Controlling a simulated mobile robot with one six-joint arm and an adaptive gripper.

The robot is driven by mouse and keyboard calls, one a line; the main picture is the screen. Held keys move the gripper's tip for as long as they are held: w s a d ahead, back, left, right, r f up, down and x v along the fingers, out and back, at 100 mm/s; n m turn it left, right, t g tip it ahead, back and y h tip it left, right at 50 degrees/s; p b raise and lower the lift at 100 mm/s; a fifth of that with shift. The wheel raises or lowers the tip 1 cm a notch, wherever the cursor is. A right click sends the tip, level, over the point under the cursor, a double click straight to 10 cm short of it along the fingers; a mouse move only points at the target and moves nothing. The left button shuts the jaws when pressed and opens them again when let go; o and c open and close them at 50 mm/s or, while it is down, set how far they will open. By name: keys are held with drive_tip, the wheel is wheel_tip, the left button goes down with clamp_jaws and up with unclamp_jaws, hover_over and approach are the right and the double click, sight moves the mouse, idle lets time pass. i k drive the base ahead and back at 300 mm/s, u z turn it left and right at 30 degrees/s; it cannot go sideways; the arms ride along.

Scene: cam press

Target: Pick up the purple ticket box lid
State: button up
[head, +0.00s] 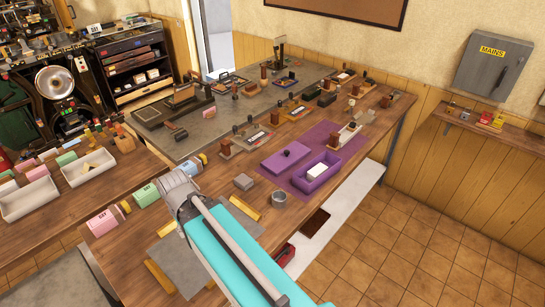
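The purple ticket box lid (275,163) is a flat plate with a small dark knob on top. It lies on a purple mat (320,133) near the front edge of the workbench. The open purple ticket box (309,183) stands just to its right on the mat, with a white block (317,170) inside. My arm, with a turquoise link, reaches in from the bottom and its visible end is left of the lid, over the bench. My gripper itself cannot be made out; nothing is seen touching the lid.
Several wooden-handled tools and stamps crowd the bench behind and right of the mat. White trays (28,199) and coloured boxes are at left. Tiled floor is clear at right.

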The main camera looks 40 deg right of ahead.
sight(284, 158)
drive_tip(key=u, duration=0.65)
drive_tip(key=k, duration=1.1)
drive_tip(key=z, duration=1.05)
drive_tip(key=i, duration=0.5)
